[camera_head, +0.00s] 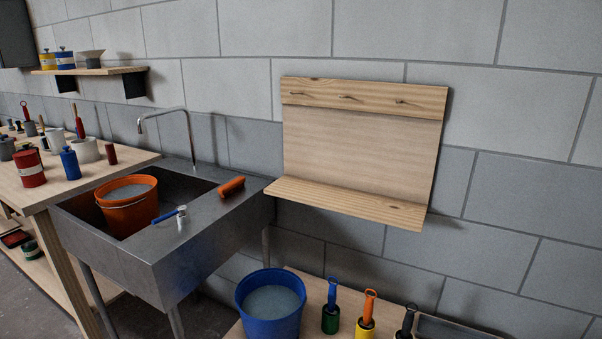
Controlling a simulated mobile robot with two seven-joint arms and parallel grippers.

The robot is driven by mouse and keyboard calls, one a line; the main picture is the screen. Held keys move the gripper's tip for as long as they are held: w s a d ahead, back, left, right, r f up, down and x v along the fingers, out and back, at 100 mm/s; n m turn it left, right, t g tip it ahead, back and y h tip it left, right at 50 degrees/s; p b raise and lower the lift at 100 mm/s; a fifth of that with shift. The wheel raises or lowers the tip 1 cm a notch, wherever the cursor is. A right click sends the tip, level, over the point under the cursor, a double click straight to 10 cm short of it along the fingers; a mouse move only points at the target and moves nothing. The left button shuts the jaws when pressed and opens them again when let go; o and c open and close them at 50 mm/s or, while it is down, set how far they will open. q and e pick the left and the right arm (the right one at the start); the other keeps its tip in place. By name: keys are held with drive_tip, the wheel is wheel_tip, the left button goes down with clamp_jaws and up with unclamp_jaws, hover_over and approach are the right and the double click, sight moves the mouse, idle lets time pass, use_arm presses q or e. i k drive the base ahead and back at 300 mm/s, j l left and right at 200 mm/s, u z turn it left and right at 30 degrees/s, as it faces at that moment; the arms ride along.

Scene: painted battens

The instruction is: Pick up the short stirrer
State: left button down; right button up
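I cannot make out for sure which thing is the short stirrer. On the sink's (205,250) front rim lies a small tool with a blue handle (164,216), beside a small white object (181,222). Red-handled tools (79,125) stand upright among the pots on the wooden bench at the left, too small to tell apart. On the low wooden surface, upright tools with a blue handle (332,291), an orange handle (369,306) and a black handle (407,322) stand in a row. Neither of my grippers is in view.
An orange bucket (130,216) stands in the sink, under a tap (190,140). An orange brush (231,187) lies on the rim. A blue bucket (269,328) stands below. A wooden wall rack (365,103) has empty pegs and a bare shelf (340,202).

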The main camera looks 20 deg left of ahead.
sight(40, 117)
drive_tip(key=j, duration=0.6)
drive_tip(key=i+j+u, duration=0.1)
drive_tip(key=j, duration=1.1)
drive_tip(key=i+j+u, duration=0.1)
drive_tip(key=j, duration=0.5)
drive_tip(key=i+j, duration=0.1)
drive_tip(key=j, duration=0.5)
drive_tip(key=i+j+u, duration=0.1)
drive_tip(key=j, duration=0.5)
drive_tip(key=i+j, duration=0.1)
drive_tip(key=j, duration=0.45)
drive_tip(key=i+j+u, duration=0.1)
drive_tip(key=j, duration=0.5)
drive_tip(key=i+j, duration=0.15)
drive_tip(key=j, duration=0.25)
drive_tip(key=i+j, duration=0.15)
drive_tip(key=j, duration=0.25)
drive_tip(key=i+j+u, duration=0.1)
drive_tip(key=j, duration=0.35)
drive_tip(key=i+j, duration=0.15)
drive_tip(key=j, duration=0.25)
drive_tip(key=i+j, duration=0.15)
drive_tip(key=j, duration=0.25)
drive_tip(key=i+j+u, duration=0.1)
drive_tip(key=j, duration=0.3)
drive_tip(key=i, duration=0.1)
